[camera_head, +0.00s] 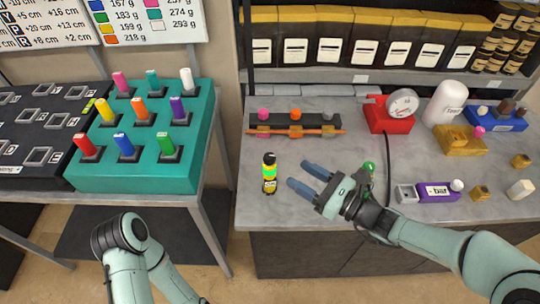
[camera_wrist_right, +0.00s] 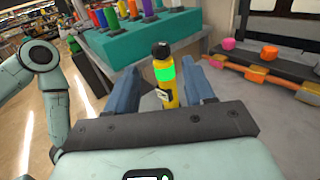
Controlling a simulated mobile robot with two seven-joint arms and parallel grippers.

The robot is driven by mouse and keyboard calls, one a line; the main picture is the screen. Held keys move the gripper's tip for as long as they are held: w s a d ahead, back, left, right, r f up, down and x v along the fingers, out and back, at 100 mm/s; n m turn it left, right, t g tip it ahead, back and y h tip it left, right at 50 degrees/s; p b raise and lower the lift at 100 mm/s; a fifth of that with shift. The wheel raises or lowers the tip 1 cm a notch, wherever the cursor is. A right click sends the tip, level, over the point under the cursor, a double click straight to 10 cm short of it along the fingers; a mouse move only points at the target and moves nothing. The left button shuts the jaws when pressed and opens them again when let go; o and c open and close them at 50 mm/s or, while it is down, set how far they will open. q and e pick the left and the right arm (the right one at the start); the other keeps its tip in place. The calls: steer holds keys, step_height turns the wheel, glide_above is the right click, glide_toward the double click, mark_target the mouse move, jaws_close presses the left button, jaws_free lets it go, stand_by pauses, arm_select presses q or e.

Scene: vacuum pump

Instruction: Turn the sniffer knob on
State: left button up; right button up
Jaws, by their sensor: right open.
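The sniffer appears to be the small upright yellow-and-black cylinder with a bright green band (camera_head: 269,173), standing on the grey bench near its left front edge. Its black top, probably the knob, shows in the head view (camera_head: 269,158) and in the right wrist view (camera_wrist_right: 161,50). My right gripper (camera_head: 298,174) is open just right of it, fingers pointing left towards it. In the right wrist view the yellow body (camera_wrist_right: 165,90) shows between the two blue fingers (camera_wrist_right: 160,72); I see no contact. My left arm is at lower left, its gripper out of view.
A rack with an orange rod (camera_head: 297,131) lies behind the sniffer. A red pump-like unit with a gauge (camera_head: 402,103) and a purple block (camera_head: 437,191) are to the right. A teal block with coloured knobs (camera_head: 140,182) stands on the left table, across a gap.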

mark_target(274, 159)
steer(key=x, duration=1)
steer(key=shift+w+a, duration=0.1)
